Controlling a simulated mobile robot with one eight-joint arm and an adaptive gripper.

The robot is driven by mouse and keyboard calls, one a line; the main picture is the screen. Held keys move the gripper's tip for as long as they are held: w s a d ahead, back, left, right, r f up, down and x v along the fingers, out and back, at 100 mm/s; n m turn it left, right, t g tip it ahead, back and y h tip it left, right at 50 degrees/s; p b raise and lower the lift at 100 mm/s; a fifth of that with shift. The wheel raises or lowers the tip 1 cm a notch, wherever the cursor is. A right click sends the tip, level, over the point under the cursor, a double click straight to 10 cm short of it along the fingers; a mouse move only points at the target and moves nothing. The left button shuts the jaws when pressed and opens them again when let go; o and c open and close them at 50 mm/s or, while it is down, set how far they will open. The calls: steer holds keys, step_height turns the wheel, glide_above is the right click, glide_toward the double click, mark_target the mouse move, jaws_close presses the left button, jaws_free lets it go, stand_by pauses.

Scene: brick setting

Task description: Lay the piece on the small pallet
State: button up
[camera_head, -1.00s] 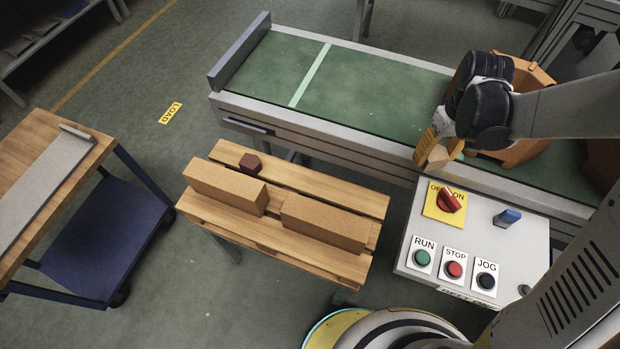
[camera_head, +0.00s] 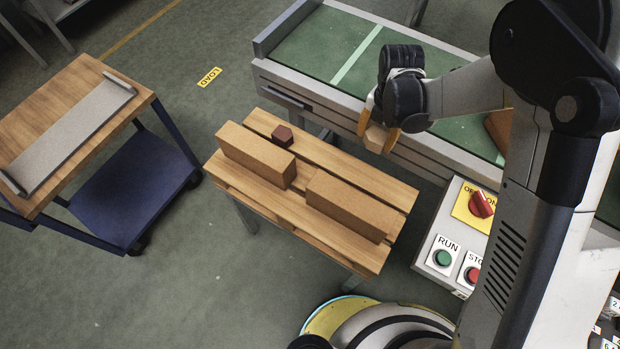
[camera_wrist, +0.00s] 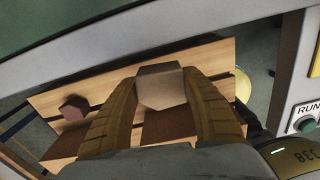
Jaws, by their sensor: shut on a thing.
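My gripper (camera_head: 378,130) is shut on a small tan piece (camera_head: 376,138), held in the air between the conveyor and the far right corner of the pallet. In the wrist view the piece (camera_wrist: 161,86) sits between the two orange-brown fingers, with the pallet behind it. The small wooden pallet (camera_head: 345,168) stands on legs. On it are two long tan blocks, one at the left (camera_head: 256,154) and one at the right (camera_head: 349,205). A small dark red block (camera_head: 283,135) lies near the pallet's far left edge and also shows in the wrist view (camera_wrist: 74,107).
The green conveyor (camera_head: 330,50) runs behind the pallet. A control box (camera_head: 440,240) with buttons and a red switch stands to the right. A wooden-topped cart (camera_head: 90,100) with a grey tray is at the left. Bare pallet slats show along the far side.

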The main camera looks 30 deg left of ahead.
steer(key=b, duration=0.4)
glide_above(328, 163)
step_height(328, 163, down, 8)
steer(key=shift+r, duration=0.25)
steer(key=shift+f+b, duration=1)
steer(key=shift+f, duration=0.95)
steer(key=shift+f, duration=0.15)
steer(key=o, duration=1.3)
step_height(328, 163, up, 12)
steer(key=p, duration=0.5)
steer(key=shift+r, duration=0.2)
